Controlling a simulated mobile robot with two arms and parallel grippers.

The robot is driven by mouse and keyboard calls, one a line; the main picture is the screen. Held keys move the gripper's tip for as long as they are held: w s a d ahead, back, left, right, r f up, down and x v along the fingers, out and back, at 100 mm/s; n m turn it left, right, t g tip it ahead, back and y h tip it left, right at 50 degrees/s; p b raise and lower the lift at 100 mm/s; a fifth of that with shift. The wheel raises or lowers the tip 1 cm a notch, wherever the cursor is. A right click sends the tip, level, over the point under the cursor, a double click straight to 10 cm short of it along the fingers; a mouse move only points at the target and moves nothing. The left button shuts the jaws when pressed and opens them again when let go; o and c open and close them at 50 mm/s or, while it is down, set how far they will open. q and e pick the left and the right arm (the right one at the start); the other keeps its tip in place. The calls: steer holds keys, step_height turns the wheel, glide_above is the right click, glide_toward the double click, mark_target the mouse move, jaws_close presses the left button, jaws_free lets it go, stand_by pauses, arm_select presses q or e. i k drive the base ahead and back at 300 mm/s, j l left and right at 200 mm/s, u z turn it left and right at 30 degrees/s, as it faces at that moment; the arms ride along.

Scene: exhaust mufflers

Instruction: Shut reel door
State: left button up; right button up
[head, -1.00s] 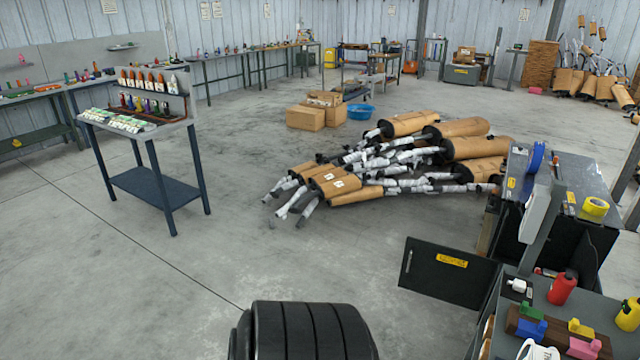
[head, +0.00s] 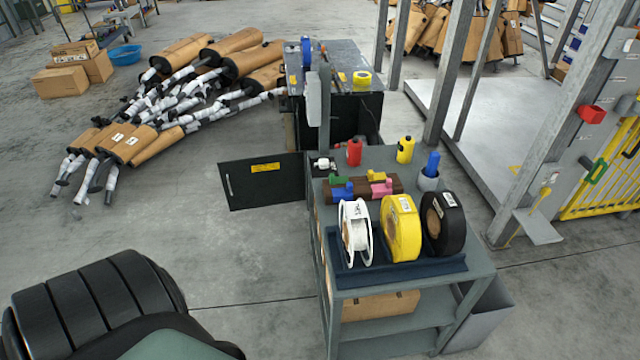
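A black door panel (head: 264,181) with a yellow label and a slim pale handle (head: 228,185) near its left edge stands swung open, sticking out to the left. It meets the dark cabinet (head: 345,118) behind the grey reel cart, on the cabinet's left side. I cannot tell from the label whether this is the reel door. White, yellow and black reels stand in a blue tray (head: 343,282) on the grey cart (head: 420,157). Neither of my grippers is in view.
Wrapped mufflers (head: 185,85) lie in a heap on the floor at the upper left, near cardboard boxes (head: 72,68) and a blue basin (head: 125,54). The floor left of the door is clear. A metal frame with a yellow gate (head: 612,180) stands at the right.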

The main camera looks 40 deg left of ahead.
mark_target(249, 183)
steer(key=u, duration=0.4)
steer(key=k+j+u, duration=0.1)
steer(key=u, duration=0.75)
steer(key=k+j+u, duration=0.1)
steer(key=u, duration=0.3)
steer(key=i+u, duration=0.4)
steer(key=i+z, duration=0.1)
steer(key=i, duration=0.45)
steer(key=i+j+z, duration=0.1)
steer(key=i, duration=0.5)
steer(key=i+j+z, duration=0.1)
steer(key=i, duration=0.45)
steer(key=i+j+z, duration=0.1)
steer(key=i+j, duration=0.2)
steer(key=i, duration=0.25)
